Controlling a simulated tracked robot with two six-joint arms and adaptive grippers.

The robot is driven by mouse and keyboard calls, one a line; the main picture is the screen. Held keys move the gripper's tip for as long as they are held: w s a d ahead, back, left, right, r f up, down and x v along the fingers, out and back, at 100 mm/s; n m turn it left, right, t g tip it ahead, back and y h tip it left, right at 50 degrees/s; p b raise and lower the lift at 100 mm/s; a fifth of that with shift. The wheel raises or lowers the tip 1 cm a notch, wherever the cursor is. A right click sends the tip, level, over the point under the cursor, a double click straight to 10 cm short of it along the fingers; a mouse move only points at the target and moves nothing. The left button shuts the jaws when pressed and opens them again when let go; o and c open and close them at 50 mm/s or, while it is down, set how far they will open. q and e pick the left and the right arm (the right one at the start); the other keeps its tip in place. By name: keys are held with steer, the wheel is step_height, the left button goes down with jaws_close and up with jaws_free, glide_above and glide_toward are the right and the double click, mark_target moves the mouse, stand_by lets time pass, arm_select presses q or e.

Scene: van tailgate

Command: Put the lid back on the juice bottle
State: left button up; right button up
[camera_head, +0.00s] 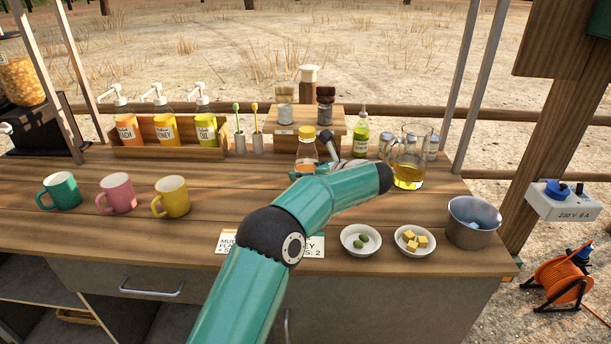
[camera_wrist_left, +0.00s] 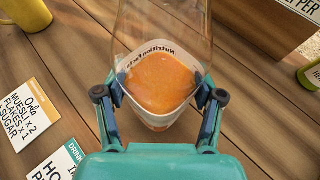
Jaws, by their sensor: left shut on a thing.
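The juice bottle (camera_head: 306,151) stands on the wooden counter behind my left forearm, clear with orange juice low inside. An orange-yellow lid (camera_head: 307,132) shows at its top; I cannot tell whether it is seated. My left gripper (camera_head: 322,152) reaches the bottle from the right, partly hidden by my arm. In the left wrist view the gripper (camera_wrist_left: 161,88) is shut on the bottle (camera_wrist_left: 160,112), one finger on each side of its labelled body. The bottle's top is out of that view. My right gripper is not in view.
A wooden riser (camera_head: 290,122) with shakers stands behind the bottle. A glass jug (camera_head: 409,170) and a green bottle (camera_head: 361,135) are to the right. Two small bowls (camera_head: 361,241) and a metal pot (camera_head: 473,221) stand nearer.

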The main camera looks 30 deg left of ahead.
arm_select(q)
step_height(320, 180, up, 19)
steer(key=p, duration=0.7)
glide_above(307, 129)
steer(key=shift+f, duration=0.1)
steer(key=o, duration=0.8)
steer(key=c, duration=1.1)
